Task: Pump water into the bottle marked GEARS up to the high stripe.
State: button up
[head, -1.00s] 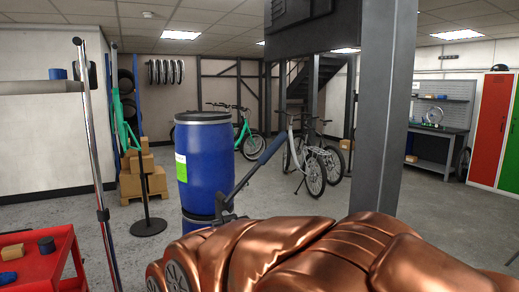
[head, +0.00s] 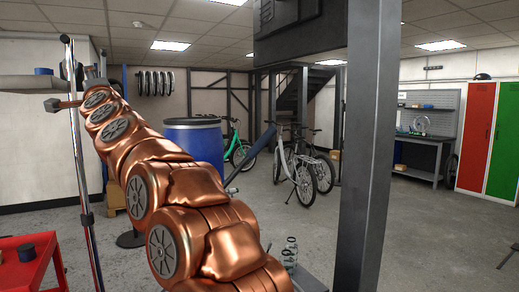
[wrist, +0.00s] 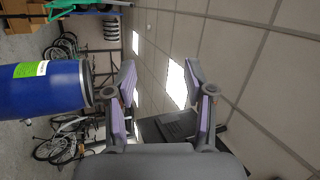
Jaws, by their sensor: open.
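My gripper is open and empty in the wrist view (wrist: 160,80), with nothing between its fingers. In the head view my copper arm reaches up to the left, and its end is hard to make out against the pole and shelf. A blue drum (head: 195,138) stands behind my arm, which hides its lower part. It also shows in the wrist view (wrist: 40,88) with a green and white label. A lever with a blue handle (head: 262,142) slants up beside the drum. Small clear objects (head: 290,252) stand right of my arm, too small to identify. I can read no GEARS mark.
A red cart (head: 25,265) with a dark blue cylinder is at the lower left. A grey shelf (head: 30,84) and a thin pole (head: 80,160) stand near my arm's end. A grey column (head: 367,150) rises right of centre. Bicycles (head: 300,170) stand behind open floor.

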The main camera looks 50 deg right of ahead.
aim_at(257, 142)
jog(key=s+d+r+m+g+h+b, duration=0.1)
jog(key=s+d+m+g+h, duration=0.25)
jog(key=d+m+h, duration=0.4)
jog(key=s+d+r+m+g+h+b, duration=0.15)
jog(key=d+m+g+h, duration=0.25)
jog(key=d+m+h, duration=0.4)
jog(key=s+d+m+g+h+b, duration=0.1)
jog(key=s+d+m+g+h, duration=0.25)
jog(key=d+m, duration=0.4)
jog(key=s+d+f+m+g+y+b, duration=0.15)
jog(key=s+d+f+m+g, duration=0.25)
jog(key=s+f+m+g, duration=0.4)
jog(key=s+d+f+m+g+y+b, duration=0.15)
jog(key=s+d+f+m+g, duration=0.35)
jog(key=f+m, duration=0.55)
jog(key=shift+n+g+y, duration=0.3)
jog(key=shift+n+g, duration=0.1)
jog(key=shift+n, duration=0.05)
jog(key=shift+d+f+p, duration=0.2)
jog(key=shift+d+p, duration=0.25)
jog(key=shift+d, duration=1.15)
jog(key=shift+d+f+p, duration=0.2)
jog(key=shift+d+p, duration=0.2)
jog(key=shift+d, duration=1.2)
jog(key=shift+c, duration=0.2)
grip_shut()
